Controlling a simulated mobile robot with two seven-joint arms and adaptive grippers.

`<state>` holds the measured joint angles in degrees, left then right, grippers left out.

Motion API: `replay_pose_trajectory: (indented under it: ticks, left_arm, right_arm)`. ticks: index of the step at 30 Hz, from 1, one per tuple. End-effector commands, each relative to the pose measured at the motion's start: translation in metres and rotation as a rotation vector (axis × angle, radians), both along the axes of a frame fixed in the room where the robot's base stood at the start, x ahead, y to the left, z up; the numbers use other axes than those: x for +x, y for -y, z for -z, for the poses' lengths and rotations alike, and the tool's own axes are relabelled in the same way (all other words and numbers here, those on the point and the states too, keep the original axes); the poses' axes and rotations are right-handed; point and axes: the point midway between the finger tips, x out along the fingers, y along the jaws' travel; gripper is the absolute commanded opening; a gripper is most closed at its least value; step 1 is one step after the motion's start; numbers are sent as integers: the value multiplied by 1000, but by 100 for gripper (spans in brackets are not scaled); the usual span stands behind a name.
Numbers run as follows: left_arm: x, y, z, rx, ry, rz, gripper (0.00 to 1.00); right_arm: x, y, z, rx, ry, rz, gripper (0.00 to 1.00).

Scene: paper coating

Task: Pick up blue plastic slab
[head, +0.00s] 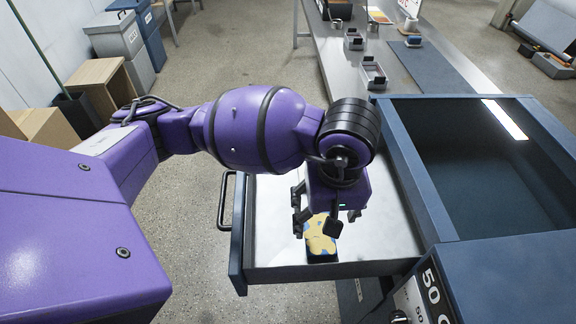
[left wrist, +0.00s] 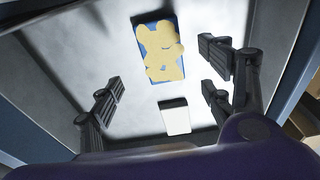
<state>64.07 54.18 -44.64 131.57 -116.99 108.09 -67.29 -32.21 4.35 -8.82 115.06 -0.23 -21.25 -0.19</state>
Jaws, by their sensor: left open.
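The blue plastic slab (head: 320,238) lies flat in an open drawer, its top mostly covered by pale yellow patches. It also shows in the left wrist view (left wrist: 160,52), blue at its edges, on the bare drawer floor. My left gripper (head: 318,224) is over the drawer, pointing down close above the slab, and partly hides it in the head view. In the left wrist view the gripper (left wrist: 164,88) is open and empty, its fingers wide apart with the slab ahead of them. My right gripper is not in view.
The open drawer (head: 240,240) has raised walls and a handle (head: 226,202) on its left side. A white rectangle (left wrist: 175,117) shows near the slab. A dark blue cabinet (head: 420,190) stands right of the drawer. A long table (head: 345,75) with small trays lies beyond.

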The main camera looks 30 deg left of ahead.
Motion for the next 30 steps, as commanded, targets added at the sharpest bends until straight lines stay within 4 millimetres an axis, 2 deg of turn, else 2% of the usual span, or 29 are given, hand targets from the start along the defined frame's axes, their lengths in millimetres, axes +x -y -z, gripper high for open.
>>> replay_pose_trajectory:
  ticks: [16,25,30]
  left_arm:
    - [7,-5,68,-1,0,-1,73]
    - [7,-6,74,1,1,0,73]
    - [7,-6,74,0,0,0,52]
  right_arm:
    - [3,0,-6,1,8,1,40]
    - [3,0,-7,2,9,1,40]
    - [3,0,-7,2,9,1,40]
